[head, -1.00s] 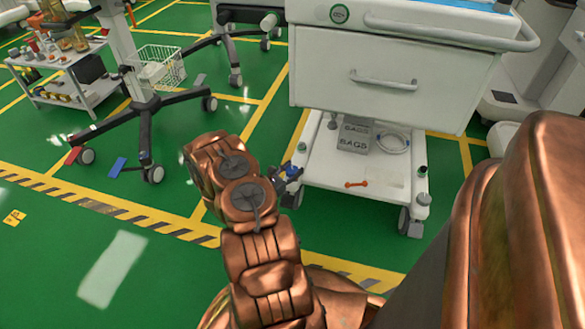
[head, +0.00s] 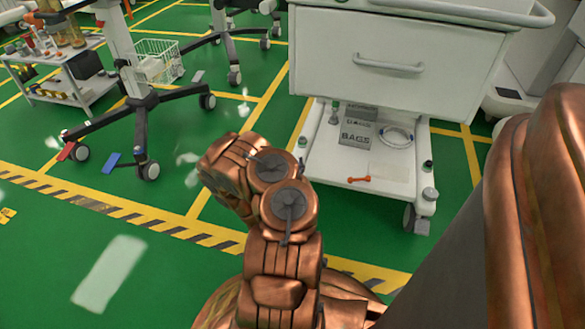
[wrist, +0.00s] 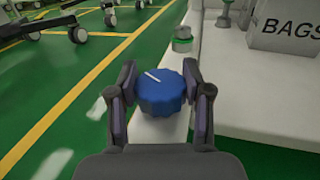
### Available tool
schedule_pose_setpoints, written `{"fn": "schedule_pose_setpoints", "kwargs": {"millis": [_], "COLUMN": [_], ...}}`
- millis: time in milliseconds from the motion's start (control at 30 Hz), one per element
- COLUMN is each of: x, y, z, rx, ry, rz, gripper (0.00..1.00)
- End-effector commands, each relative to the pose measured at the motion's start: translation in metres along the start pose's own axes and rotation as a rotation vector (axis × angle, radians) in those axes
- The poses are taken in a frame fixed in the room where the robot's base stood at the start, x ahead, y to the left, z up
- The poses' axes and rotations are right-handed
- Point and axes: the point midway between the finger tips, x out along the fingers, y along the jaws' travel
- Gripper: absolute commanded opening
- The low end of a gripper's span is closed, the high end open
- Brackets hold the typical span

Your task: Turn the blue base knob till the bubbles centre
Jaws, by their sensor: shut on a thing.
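The blue base knob (wrist: 162,92) shows in the wrist view, scalloped at the rim, with a white line on its top pointing to the upper left. My gripper (wrist: 161,100) is shut on it, one finger on each side. The knob sits at the edge of the cart's white base shelf (wrist: 150,132). In the head view my copper arm hides the knob and my gripper. I cannot make out any bubbles in either view.
The white cart (head: 400,70) with a drawer stands over the shelf. The shelf holds a grey BAGS box (head: 356,134), a coiled tube (head: 396,137) and an orange tool (head: 359,179). A wheeled stand (head: 141,108) is at left.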

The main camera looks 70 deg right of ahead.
Motion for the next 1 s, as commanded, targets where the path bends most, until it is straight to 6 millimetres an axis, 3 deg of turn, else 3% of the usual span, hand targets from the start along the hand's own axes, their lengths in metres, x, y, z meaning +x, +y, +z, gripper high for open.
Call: {"fn": "schedule_pose_setpoints", "kwargs": {"millis": [500,1000], "x": [0.0005,0.0], "y": [-0.0024,0.0001], "z": [0.0006,0.0005], "rx": [-0.001,-0.002], "ry": [-0.002,-0.001], "rz": [0.22,0.311], "gripper": [0.14,0.14]}}
